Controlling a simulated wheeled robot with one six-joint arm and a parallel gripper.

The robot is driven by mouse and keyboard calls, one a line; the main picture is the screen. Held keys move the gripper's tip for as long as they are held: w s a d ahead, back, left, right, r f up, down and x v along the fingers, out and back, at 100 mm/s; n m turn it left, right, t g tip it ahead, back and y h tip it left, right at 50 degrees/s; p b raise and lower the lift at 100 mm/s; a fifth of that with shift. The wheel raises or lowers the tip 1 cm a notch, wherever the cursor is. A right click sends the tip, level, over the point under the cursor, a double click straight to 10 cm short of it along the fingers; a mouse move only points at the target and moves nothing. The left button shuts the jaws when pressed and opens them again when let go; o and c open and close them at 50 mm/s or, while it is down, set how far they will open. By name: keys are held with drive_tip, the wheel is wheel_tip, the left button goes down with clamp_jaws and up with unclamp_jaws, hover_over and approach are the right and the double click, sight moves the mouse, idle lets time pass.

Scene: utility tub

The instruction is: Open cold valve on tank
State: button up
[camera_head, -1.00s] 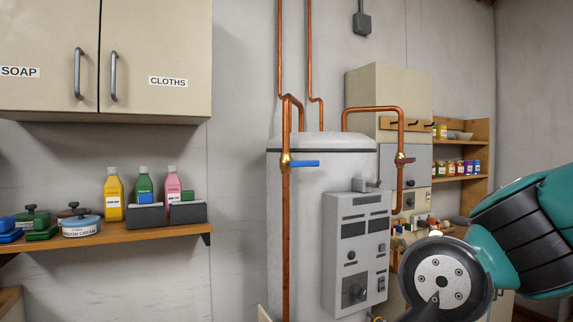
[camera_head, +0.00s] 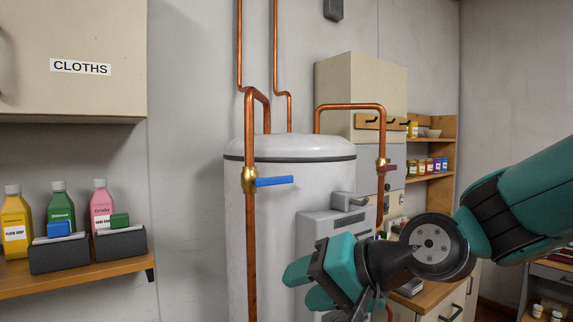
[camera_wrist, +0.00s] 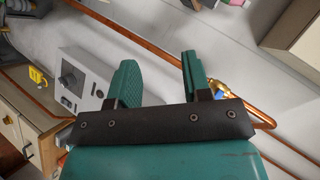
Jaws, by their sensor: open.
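The white tank (camera_head: 272,235) stands in the middle of the head view. A copper pipe (camera_head: 250,225) runs down its left side and carries a brass valve body (camera_head: 249,179). The valve's blue lever (camera_head: 274,181) points right, roughly level, across the upright pipe. My gripper (camera_head: 304,286) is open and empty, below and to the right of the lever and apart from it. In the wrist view my gripper (camera_wrist: 158,62) shows both green fingers spread.
A grey control box (camera_head: 320,225) is on the tank's front, partly behind my gripper. A red-handled valve (camera_head: 386,165) sits on the right pipe. A wall shelf (camera_head: 85,277) with bottles is at left, below a cabinet (camera_head: 75,95). Wall left of the tank is clear.

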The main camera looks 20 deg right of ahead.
drive_tip(key=w+d+r+m+t+h+p, duration=0.1)
drive_tip(key=w+d+r+m+t, duration=0.25)
drive_tip(key=r+m, duration=0.2)
drive_tip(key=w+d+r+m+t+h+p, duration=0.1)
drive_tip(key=w+d+r+m+t+p, duration=0.1)
drive_tip(key=w+d+r+m+t, duration=0.25)
drive_tip(key=p, duration=0.7)
approach(286, 180)
drive_tip(key=x, duration=0.9)
drive_tip(key=shift+w+a, duration=0.15)
drive_tip(key=shift+w, duration=0.1)
drive_tip(key=shift+w+a, duration=0.15)
drive_tip(key=shift+w, duration=0.3)
clamp_jaws()
